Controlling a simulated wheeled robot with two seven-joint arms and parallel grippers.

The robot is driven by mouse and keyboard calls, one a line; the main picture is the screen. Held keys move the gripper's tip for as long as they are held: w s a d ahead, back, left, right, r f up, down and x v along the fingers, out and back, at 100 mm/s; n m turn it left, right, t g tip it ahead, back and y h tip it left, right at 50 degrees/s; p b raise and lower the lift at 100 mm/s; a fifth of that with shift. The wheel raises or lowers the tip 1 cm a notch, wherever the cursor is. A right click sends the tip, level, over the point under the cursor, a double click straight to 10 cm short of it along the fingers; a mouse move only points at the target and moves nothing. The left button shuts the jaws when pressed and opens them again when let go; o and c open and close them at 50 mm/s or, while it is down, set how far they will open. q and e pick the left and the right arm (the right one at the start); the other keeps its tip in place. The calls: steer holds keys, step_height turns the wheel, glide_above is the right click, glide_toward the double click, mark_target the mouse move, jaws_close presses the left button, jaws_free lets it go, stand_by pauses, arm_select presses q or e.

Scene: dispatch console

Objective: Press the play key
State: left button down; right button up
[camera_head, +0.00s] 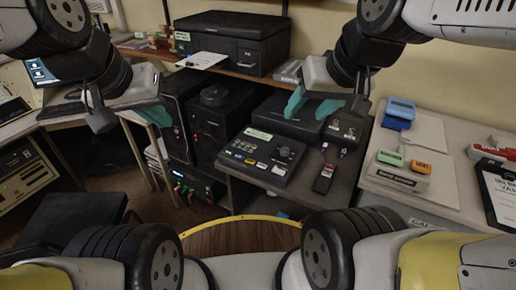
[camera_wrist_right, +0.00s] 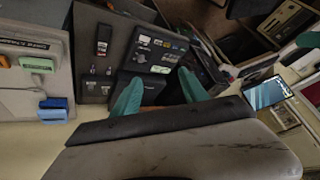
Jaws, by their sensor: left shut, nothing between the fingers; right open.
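The dark control console (camera_head: 288,178) stands on the grey desk in the middle of the head view, with several small keys and a round knob on its sloping top. It also shows in the right wrist view (camera_wrist_right: 141,58). The key labels are too small to read, so I cannot tell which is the play key. My right gripper (camera_head: 314,106) is open and empty, above and behind the console, over a flat black box (camera_head: 275,122). Its teal fingers are apart in the right wrist view (camera_wrist_right: 160,92). My left gripper (camera_head: 157,112) is shut and empty, left of the console.
A handheld black device (camera_head: 324,178) lies right of the console. The right-hand desk holds a blue block (camera_head: 399,112), green (camera_head: 390,157) and orange (camera_head: 421,167) blocks, and a clipboard (camera_head: 500,190). Black towers (camera_head: 216,125) stand left of the console. A printer (camera_head: 235,42) sits on the shelf behind.

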jaws_close()
stand_by(1.5)
